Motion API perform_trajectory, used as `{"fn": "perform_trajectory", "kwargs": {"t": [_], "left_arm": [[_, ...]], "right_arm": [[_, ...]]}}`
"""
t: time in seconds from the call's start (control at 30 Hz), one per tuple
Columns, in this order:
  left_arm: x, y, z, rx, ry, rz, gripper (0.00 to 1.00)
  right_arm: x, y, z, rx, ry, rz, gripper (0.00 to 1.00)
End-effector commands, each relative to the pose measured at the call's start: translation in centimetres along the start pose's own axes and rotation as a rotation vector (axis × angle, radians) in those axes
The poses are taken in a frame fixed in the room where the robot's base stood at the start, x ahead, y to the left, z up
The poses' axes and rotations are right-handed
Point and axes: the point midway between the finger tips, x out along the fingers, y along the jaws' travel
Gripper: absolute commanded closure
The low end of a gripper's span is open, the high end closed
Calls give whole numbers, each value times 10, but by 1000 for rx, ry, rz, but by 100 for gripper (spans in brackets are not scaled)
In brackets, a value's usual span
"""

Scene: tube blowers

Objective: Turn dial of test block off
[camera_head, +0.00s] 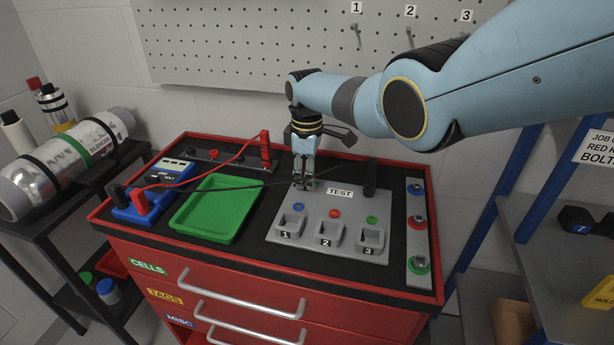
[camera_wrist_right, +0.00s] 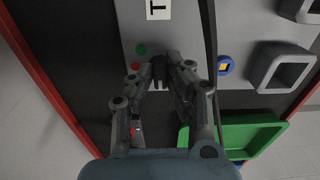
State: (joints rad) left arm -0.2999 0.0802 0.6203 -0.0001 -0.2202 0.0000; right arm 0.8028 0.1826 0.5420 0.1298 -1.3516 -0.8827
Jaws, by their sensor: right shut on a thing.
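The grey test block (camera_head: 290,252) lies on top of the red tool cart, with a "TEST" label (camera_head: 340,192) and three numbered sockets along its front. My right gripper (camera_head: 303,184) points down at the block's back left corner. In the right wrist view the gripper (camera_wrist_right: 160,82) is shut on a small dark dial (camera_wrist_right: 159,68). A green light (camera_wrist_right: 141,49) and a red light (camera_wrist_right: 135,66) show beside the dial. In the head view the fingers hide the dial, and its setting cannot be read. My left gripper is in neither view.
A green tray (camera_head: 213,210) and a blue meter (camera_head: 165,178) with red and black leads lie left of the block. A dark upright handle (camera_head: 371,178) stands at its back right. A grey strip (camera_head: 417,235) with coloured terminals lies right. A pegboard (camera_head: 260,45) is behind.

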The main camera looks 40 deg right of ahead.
Motion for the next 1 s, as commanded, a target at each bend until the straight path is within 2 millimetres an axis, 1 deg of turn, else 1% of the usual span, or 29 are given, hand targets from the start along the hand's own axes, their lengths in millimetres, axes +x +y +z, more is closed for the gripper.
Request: {"fn": "perform_trajectory", "kwargs": {"t": [0.1,0.13,0.27,0.3,0.53,0.67,0.77,0.87,0.9,1.0], "left_arm": [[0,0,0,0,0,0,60],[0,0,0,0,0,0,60],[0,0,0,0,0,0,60],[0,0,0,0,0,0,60],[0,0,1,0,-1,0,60],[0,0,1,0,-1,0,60],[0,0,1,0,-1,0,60],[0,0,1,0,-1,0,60],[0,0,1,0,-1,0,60],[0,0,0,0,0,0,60]], "right_arm": [[-1,1,-1,0,3,2,100],[-1,1,-1,0,3,2,82],[-1,0,-1,0,3,2,65],[-1,0,-1,0,2,1,63],[-1,0,0,1,1,1,63],[-6,1,-1,1,3,3,63],[-17,1,-1,1,3,3,63],[-33,0,0,0,4,4,63],[-44,1,-1,0,5,5,63],[-68,1,-1,0,5,5,63]]}}
